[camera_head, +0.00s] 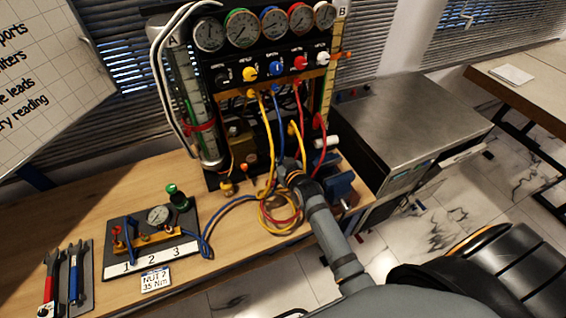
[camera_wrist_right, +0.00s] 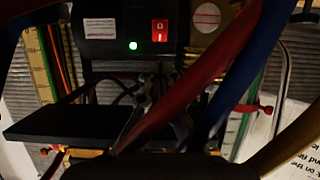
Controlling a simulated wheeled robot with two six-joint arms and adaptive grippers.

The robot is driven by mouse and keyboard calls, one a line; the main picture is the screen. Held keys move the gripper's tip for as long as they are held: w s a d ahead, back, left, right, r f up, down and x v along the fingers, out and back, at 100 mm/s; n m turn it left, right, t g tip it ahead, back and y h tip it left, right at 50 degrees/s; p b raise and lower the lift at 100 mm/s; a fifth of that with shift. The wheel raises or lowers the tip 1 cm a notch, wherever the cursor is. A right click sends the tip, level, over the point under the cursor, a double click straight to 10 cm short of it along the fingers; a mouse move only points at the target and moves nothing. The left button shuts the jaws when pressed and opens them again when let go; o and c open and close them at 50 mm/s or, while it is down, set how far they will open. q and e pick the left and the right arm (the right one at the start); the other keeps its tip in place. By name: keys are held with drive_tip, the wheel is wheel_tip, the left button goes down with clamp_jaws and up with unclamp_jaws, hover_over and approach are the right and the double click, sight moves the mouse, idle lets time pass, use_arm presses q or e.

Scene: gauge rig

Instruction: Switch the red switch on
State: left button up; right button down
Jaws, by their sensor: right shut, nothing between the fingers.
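The red switch (camera_wrist_right: 159,30) shows in the right wrist view, near the top middle, on a dark box. A small green light (camera_wrist_right: 132,45) glows next to it. In the head view I cannot make the switch out among the hoses. My right gripper (camera_head: 290,168) is at the lower front of the gauge rig, among the hoses, shut and empty. In the right wrist view its dark fingers (camera_wrist_right: 150,110) are partly hidden by a red hose (camera_wrist_right: 185,85) and hard to see; the gap to the switch is unclear. My left gripper is not in view.
The gauge rig (camera_head: 262,55) stands on the wooden bench (camera_head: 235,240). Yellow, blue and red hoses (camera_head: 277,120) hang around my right gripper. A board with numbered spots (camera_head: 112,270) and two tools (camera_head: 75,272) lie left. A metal cabinet (camera_head: 410,110) is right.

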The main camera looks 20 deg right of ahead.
drive_tip(key=v, duration=0.6)
drive_tip(key=shift+s, duration=0.35)
drive_tip(key=shift+r, duration=0.1)
drive_tip(key=s+d+f+g+h, duration=0.15)
drive_tip(key=s+g, duration=0.35)
drive_tip(key=s, duration=0.6)
drive_tip(key=s+d+f+g, duration=0.1)
drive_tip(key=s+d+g, duration=0.1)
drive_tip(key=s+g, duration=0.6)
drive_tip(key=s+d+f+b, duration=0.1)
drive_tip(key=s+f, duration=0.1)
drive_tip(key=f, duration=1.2)
drive_tip(key=s+d+f+b, duration=0.1)
drive_tip(key=s+d+f, duration=0.15)
drive_tip(key=f, duration=1.25)
drive_tip(key=s+f+b, duration=0.1)
drive_tip(key=s+f, duration=1.6)
drive_tip(key=s, duration=0.2)
drive_tip(key=shift+d+f, duration=0.15)
drive_tip(key=shift+d, duration=0.15)
